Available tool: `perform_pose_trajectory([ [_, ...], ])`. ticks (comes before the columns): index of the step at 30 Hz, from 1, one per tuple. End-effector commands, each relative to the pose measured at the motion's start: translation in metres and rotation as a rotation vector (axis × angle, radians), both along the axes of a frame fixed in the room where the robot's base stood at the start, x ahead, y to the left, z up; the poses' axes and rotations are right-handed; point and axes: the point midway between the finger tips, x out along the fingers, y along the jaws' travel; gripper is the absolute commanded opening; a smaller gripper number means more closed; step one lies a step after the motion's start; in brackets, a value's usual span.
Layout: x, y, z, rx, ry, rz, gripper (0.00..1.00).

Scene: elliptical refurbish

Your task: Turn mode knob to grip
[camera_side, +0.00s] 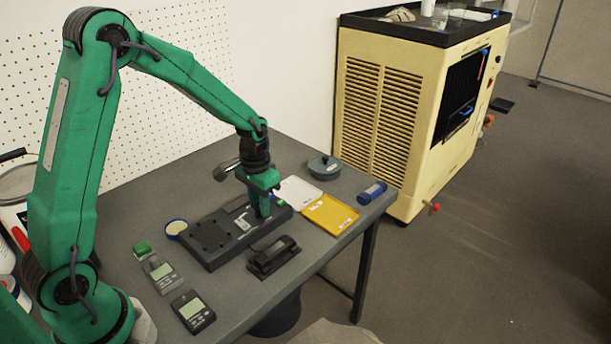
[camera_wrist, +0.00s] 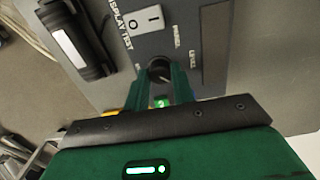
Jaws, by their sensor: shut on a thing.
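The dark console (camera_side: 205,240) lies flat on the grey table, with its panel face up. My gripper (camera_side: 262,208) points down at the right part of this console. In the wrist view the round black mode knob (camera_wrist: 158,66) sits on the grey panel (camera_wrist: 185,45). My gripper's two green fingers (camera_wrist: 162,85) straddle the knob and are shut on it. The fingers cover part of the knob, and I cannot read which label its pointer faces. In the side view the knob is hidden by my gripper.
A white rocker switch (camera_wrist: 147,19) sits close to the knob. A black handle-like part (camera_side: 273,257) lies in front of the console. A yellow tray (camera_side: 330,215), a blue cylinder (camera_side: 372,193) and a round grey container (camera_side: 324,167) stand to the right. Two handheld meters (camera_side: 193,311) lie front left.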

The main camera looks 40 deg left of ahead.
Motion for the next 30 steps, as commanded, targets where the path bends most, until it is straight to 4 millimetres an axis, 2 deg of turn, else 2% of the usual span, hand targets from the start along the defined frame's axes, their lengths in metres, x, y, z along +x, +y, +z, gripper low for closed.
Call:
perform_pose_trajectory([
  [5,-0.001,0.0,0.001,0.0,0.002,0.0,0.02],
  [6,-0.001,0.0,0.001,0.0,0.002,0.0,0.3],
  [9,0.0,0.0,0.001,0.0,0.001,0.001,0.46],
  [20,0.0,0.0,0.002,0.0,0.0,0.002,0.46],
  [26,0.001,0.0,0.016,0.0,-0.003,0.002,0.46],
  [30,0.001,0.0,0.033,0.001,-0.005,0.002,0.46],
])
